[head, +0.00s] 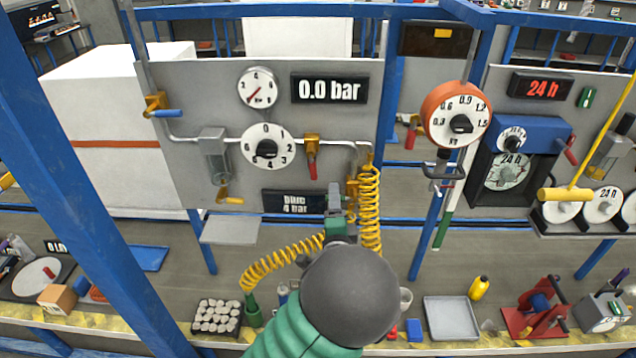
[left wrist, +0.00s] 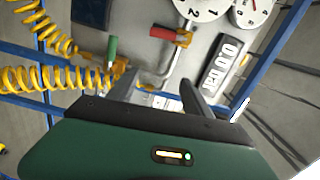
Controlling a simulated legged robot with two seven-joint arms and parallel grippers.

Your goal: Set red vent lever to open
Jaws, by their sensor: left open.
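The red vent lever (head: 311,166) hangs down from a brass valve (head: 311,144) on the grey panel, across the horizontal pipe. In the left wrist view the red lever (left wrist: 166,33) lies beyond my fingertips, apart from them. My left gripper (head: 335,190) is below and slightly right of the lever in the head view, pointing up at the panel. Its grey fingers are spread with nothing between them in the left wrist view (left wrist: 158,88). My forearm hides part of the panel's lower edge. My right gripper is not in view.
A yellow coiled hose (head: 370,205) hangs close to my left gripper's right. A green-handled lever (left wrist: 112,50) is near the fingers. The dial (head: 268,147) and the 0.0 bar display (head: 330,89) sit on the panel. A blue post (head: 430,215) stands to the right.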

